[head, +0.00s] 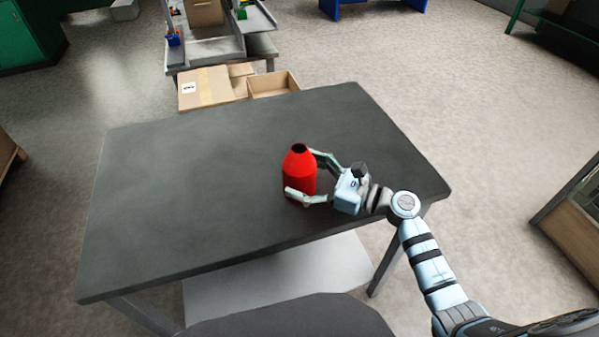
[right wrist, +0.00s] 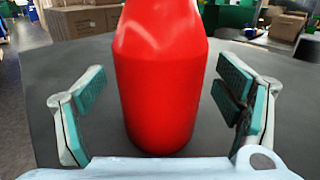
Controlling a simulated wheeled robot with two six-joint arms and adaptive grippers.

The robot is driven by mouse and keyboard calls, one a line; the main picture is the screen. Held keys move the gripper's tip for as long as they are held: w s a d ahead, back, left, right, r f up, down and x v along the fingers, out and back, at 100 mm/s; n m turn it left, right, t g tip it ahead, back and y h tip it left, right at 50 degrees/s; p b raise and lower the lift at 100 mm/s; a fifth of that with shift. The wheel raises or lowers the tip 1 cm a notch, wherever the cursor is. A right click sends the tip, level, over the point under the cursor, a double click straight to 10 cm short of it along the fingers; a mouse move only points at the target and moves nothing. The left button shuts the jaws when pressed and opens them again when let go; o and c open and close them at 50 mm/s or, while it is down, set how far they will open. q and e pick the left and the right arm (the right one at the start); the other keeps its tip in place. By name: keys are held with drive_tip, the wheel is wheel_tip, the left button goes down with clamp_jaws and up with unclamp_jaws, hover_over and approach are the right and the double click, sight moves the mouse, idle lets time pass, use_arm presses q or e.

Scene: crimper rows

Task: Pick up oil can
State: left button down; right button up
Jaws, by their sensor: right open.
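The oil can is a red bottle-shaped can (head: 298,172) with a dark opening at its top. It stands upright on the dark grey table (head: 190,190), right of the table's middle. My right gripper (head: 306,174) is open, with one finger on each side of the can. In the right wrist view the can (right wrist: 160,85) fills the middle, and the open fingers (right wrist: 160,108) show gaps to it on both sides. The can's top is cut off in that view. My left gripper is not in view.
The rest of the tabletop is bare. Cardboard boxes (head: 205,88) lie beyond the table's far edge, near a grey workbench (head: 220,50). A wooden-sided cabinet (head: 572,215) stands at the right. A lower shelf (head: 280,280) shows under the table.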

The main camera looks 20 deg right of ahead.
drive_tip(key=shift+w+a+f, duration=0.1)
drive_tip(key=shift+w+a, duration=0.35)
drive_tip(key=shift+a, duration=0.15)
drive_tip(key=shift+d, duration=0.1)
drive_tip(key=c, duration=1.5)
drive_tip(key=shift+o, duration=0.2)
